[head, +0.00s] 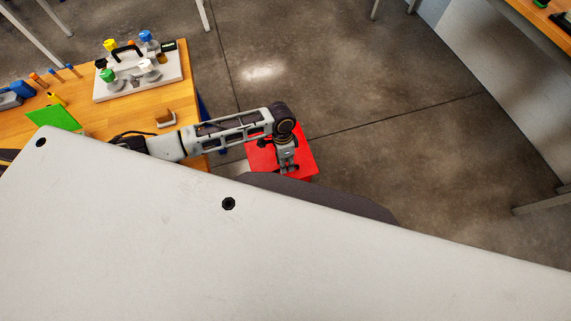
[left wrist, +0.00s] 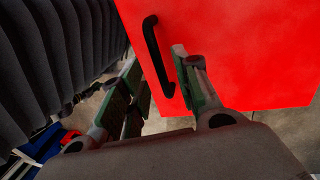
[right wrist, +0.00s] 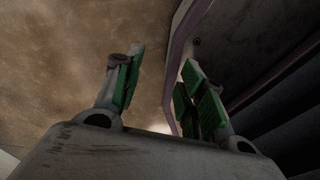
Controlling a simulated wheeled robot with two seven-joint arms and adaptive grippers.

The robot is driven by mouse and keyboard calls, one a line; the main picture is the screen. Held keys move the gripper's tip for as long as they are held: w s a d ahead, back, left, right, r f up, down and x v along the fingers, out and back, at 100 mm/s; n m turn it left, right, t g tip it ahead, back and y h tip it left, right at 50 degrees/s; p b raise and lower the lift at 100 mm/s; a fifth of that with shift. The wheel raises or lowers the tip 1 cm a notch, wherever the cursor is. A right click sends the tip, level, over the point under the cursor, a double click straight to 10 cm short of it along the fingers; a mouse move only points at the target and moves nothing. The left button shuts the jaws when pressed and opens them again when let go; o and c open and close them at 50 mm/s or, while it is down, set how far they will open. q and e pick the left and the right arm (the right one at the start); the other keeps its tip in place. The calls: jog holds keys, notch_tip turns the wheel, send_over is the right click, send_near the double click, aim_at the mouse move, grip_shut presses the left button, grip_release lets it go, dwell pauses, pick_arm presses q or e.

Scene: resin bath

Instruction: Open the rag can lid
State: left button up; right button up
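The rag can is a red box (head: 305,165) on the floor beyond the table's right end, partly hidden by my left arm and pale body. Its flat red lid (left wrist: 235,55) fills the upper right of the left wrist view and looks shut. A black bar handle (left wrist: 153,50) runs along the lid's left side. My left gripper (head: 288,168) is over the red box. Its fingers (left wrist: 158,85) are apart, and the handle shows between and beyond them; I cannot tell whether they touch it. My right gripper (right wrist: 162,85) is open and empty, away from the can.
A wooden table (head: 190,75) on the left holds a white tray (head: 130,88) with coloured-capped items, a green sheet (head: 52,118) and small tools. Dark ribbed folds (left wrist: 60,50) stand close beside the left gripper. Concrete floor (head: 400,110) is clear to the right of the can.

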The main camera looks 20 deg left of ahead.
pick_arm(q)
jog(key=shift+s+d+f, duration=0.1)
jog(key=shift+f, duration=0.6)
pick_arm(e)
jog(key=shift+s+d+f, duration=0.1)
jog(key=shift+s+d, duration=0.05)
jog(key=shift+s, duration=0.25)
jog(key=shift+w, duration=0.1)
pick_arm(q)
jog(key=c, duration=0.6)
grip_shut()
pick_arm(e)
jog(key=shift+w, duration=0.55)
jog(key=shift+w, duration=0.1)
